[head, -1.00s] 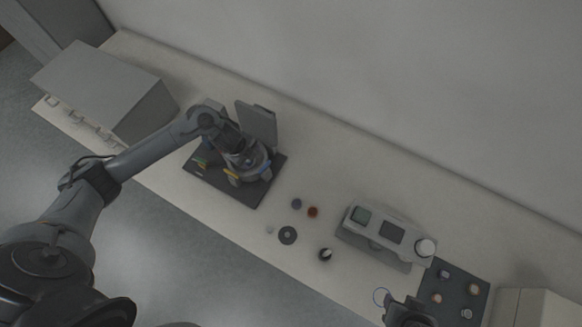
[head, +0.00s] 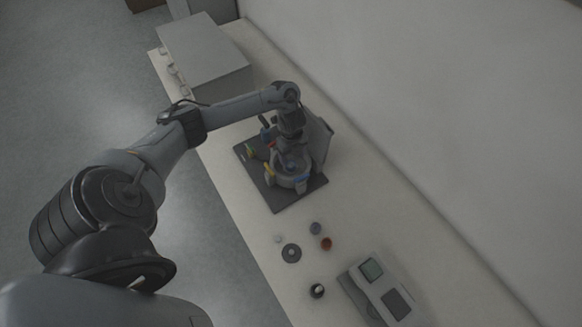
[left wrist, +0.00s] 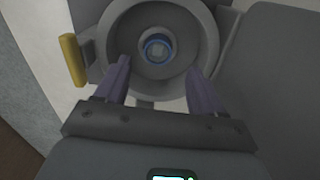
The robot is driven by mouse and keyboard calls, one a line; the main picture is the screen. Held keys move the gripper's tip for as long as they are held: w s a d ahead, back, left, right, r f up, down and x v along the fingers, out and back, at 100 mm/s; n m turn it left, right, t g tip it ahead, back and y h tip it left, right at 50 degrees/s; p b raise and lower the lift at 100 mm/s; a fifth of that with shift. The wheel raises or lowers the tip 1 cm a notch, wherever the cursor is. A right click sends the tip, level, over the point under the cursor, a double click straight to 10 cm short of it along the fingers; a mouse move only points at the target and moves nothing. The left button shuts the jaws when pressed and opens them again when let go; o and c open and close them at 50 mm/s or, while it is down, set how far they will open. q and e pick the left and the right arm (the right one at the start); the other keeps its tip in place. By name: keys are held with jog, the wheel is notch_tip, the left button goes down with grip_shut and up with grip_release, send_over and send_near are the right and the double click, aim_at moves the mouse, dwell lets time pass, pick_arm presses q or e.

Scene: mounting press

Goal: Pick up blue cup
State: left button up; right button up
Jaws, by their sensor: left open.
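In the left wrist view a round piece with a blue rim (left wrist: 158,48) sits inside the grey ring-shaped chamber of the press (left wrist: 206,40). It may be the blue cup. My left gripper (left wrist: 160,68) is open, with one finger on each side of the chamber opening and nothing between them. In the head view this gripper (head: 291,146) is over the press (head: 300,182), partly hiding the chamber. A small blue-grey round piece (head: 315,228) lies on the bench beside a red-brown one (head: 326,243). My right gripper is out of view.
The press stands on a dark base plate (head: 283,202) with an upright grey panel (head: 322,140) behind. A grey box (head: 205,55) is at the far end. A dark disc (head: 291,253), a dark cup (head: 317,291) and a device with a screen (head: 372,270) are nearer.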

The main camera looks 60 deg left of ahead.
aim_at(291, 165)
pick_arm(q)
jog(key=shift+s+a+f, duration=0.1)
jog(key=shift+s+f, duration=0.05)
jog(key=shift+f, duration=2.35)
jog(key=shift+c, duration=0.3)
jog(key=c, duration=1.2)
